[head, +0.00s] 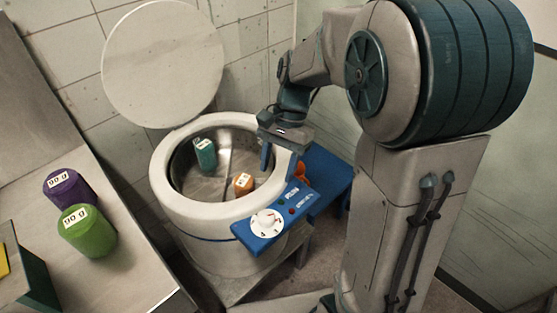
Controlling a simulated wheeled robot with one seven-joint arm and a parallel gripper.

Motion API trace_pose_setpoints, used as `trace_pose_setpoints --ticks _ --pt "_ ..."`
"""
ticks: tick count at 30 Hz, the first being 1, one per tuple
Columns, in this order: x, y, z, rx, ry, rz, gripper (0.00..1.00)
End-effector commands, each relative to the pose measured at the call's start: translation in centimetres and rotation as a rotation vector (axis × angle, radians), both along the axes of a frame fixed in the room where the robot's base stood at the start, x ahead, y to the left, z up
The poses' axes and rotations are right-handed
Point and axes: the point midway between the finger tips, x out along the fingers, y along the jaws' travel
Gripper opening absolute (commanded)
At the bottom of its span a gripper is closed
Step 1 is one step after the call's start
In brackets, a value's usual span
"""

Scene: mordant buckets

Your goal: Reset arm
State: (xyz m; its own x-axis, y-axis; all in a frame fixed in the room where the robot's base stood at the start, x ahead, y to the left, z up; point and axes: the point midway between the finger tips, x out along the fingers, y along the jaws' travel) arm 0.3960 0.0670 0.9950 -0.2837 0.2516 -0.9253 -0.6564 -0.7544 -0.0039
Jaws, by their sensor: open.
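My gripper (281,160) is open and empty. It points down over the right side of the rim of a round white drum (170,202). One blue finger shows in front of the drum's opening; the other is near the blue side part. My arm bends in from the right side of the view. Inside the drum lie a teal container (205,156) with a white label and an orange container (243,183). Both are apart from my gripper.
The drum's round lid (163,62) stands open behind it. A blue control panel (262,228) with a white dial juts from its front. A purple container (66,188) and a green container (88,232) stand on the bench (135,270) at left. Tiled wall is behind.

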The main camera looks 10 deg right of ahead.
Motion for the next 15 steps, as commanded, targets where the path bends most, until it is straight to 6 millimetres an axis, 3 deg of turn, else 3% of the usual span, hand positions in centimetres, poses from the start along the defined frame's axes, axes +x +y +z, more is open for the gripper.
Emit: trace_pose_setpoints --ticks 15 --pt "0.22 -0.21 0.72 0.000 0.000 -0.001 0.48"
